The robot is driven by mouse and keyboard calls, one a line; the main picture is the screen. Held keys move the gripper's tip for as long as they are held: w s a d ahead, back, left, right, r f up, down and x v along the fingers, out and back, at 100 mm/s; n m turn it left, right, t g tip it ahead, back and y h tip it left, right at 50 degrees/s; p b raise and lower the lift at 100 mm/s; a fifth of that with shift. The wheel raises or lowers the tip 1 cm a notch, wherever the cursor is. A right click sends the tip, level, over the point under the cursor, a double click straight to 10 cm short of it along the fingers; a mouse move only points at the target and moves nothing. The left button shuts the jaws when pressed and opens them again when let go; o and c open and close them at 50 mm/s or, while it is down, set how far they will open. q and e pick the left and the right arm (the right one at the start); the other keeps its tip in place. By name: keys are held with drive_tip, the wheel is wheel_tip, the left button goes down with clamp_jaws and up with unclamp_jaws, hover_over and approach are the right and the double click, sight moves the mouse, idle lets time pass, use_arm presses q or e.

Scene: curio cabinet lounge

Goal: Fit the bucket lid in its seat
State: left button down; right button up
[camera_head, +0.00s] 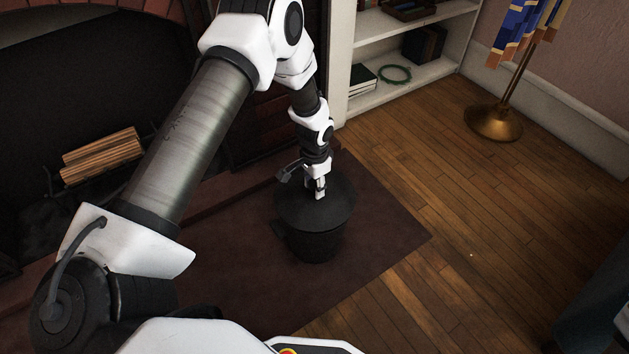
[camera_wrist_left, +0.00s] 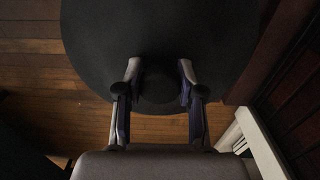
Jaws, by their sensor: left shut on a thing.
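The bucket (camera_head: 318,246) is dark and stands upright on the dark red hearth mat, in the middle of the head view. The bucket lid (camera_head: 294,210) is a wide black disc over the bucket's mouth and hides its rim. I cannot tell whether the lid touches the rim all round. My left gripper (camera_head: 321,194) reaches down onto the lid's top and is shut on its knob. In the left wrist view the two fingers of the gripper (camera_wrist_left: 159,70) stand either side of the dark knob, with the lid (camera_wrist_left: 100,45) filling the upper middle. My right gripper is not in view.
The mat (camera_head: 390,235) lies on a wooden floor (camera_head: 450,200). A fireplace with logs (camera_head: 103,155) is at left. A white shelf (camera_head: 400,85) with books and a green ring stands behind. A brass flag stand (camera_head: 494,122) is at back right. The floor at right is mostly clear.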

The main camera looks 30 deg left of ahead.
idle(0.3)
use_arm(q)
drive_tip(key=shift+r+p, duration=0.1)
drive_tip(key=shift+p, duration=0.2)
drive_tip(key=shift+f, duration=0.25)
drive_tip(key=shift+f+b, duration=0.6)
drive_tip(key=shift+f, duration=0.2)
drive_tip(key=c, duration=0.6)
unclamp_jaws()
drive_tip(key=shift+c, duration=0.2)
